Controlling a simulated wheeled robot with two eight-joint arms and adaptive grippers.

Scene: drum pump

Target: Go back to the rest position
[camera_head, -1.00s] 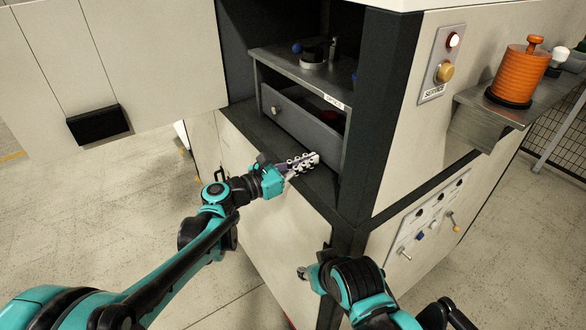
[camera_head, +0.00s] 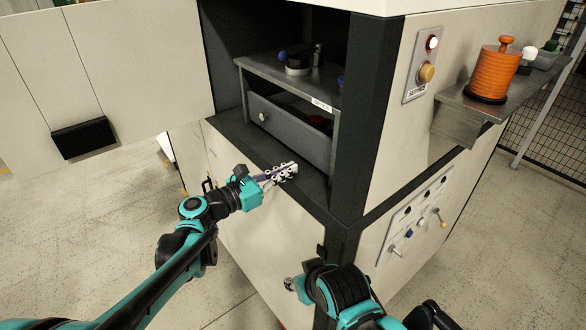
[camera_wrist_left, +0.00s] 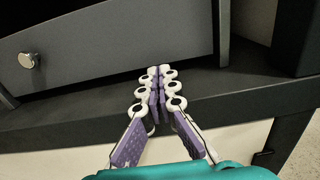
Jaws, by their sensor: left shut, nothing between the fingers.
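My left gripper (camera_head: 284,172) is shut and empty, its white and purple fingers together, at the front ledge of the machine's open bay. In the left wrist view its fingers (camera_wrist_left: 158,92) meet in front of the dark ledge, below the drawer front. My right arm (camera_head: 340,293) shows at the bottom centre, low by the machine's corner. At its left end a small grey part (camera_head: 290,284) shows, too little to tell the state of the right gripper.
A grey drawer (camera_head: 290,133) with a round knob sits under a metal shelf (camera_head: 300,85) in the bay. An open door panel (camera_head: 110,70) stands at the left. A side shelf (camera_head: 500,105) carries an orange ribbed cylinder (camera_head: 493,72). Open floor lies at the lower left.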

